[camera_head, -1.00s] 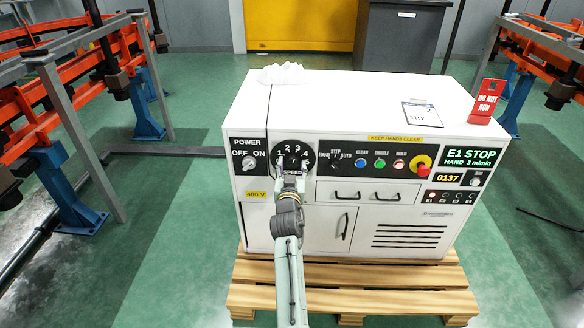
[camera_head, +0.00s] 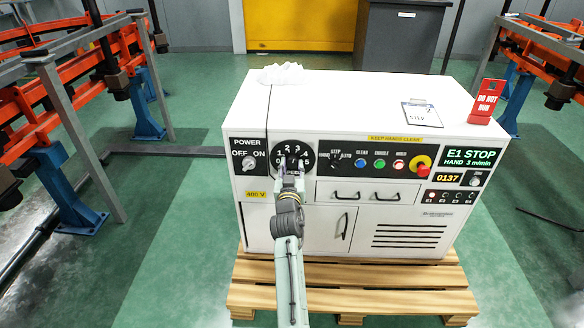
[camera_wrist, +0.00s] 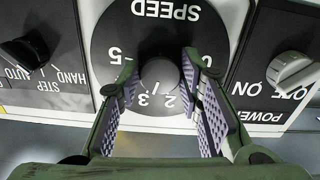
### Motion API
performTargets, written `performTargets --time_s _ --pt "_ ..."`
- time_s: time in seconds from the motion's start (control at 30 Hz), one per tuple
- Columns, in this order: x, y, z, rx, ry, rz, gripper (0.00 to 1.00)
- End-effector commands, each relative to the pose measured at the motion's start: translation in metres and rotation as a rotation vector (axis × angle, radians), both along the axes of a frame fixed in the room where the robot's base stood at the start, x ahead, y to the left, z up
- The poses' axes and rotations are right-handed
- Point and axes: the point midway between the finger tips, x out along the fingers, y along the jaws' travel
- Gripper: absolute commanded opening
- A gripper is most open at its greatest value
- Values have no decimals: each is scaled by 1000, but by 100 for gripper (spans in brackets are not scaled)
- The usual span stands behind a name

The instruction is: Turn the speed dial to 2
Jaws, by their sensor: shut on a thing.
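The speed dial is a round black plate (camera_head: 281,148) with white numbers on the left part of the white cabinet's front. In the wrist view the dial plate (camera_wrist: 112,38) appears upside down, with a dark round knob (camera_wrist: 160,72) at its centre. My gripper (camera_head: 291,172) is in front of the dial in the head view. In the wrist view the two ribbed fingers of my gripper (camera_wrist: 161,80) are closed on the knob, one on each side. The numbers 2 and 3 show between the fingers.
The power switch (camera_wrist: 291,70) and the step selector (camera_wrist: 25,50) flank the dial. A red emergency button (camera_head: 421,163) sits farther right on the panel. Drawer handles (camera_head: 380,196) stick out below. A wooden pallet (camera_head: 345,300) carries the cabinet.

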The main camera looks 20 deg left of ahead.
Motion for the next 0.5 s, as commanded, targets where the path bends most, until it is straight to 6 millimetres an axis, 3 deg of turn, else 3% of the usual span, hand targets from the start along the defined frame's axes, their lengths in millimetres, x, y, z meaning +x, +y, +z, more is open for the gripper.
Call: performTargets --time_s 0.5 --pt "0 -1 2 -376 -109 0 5"
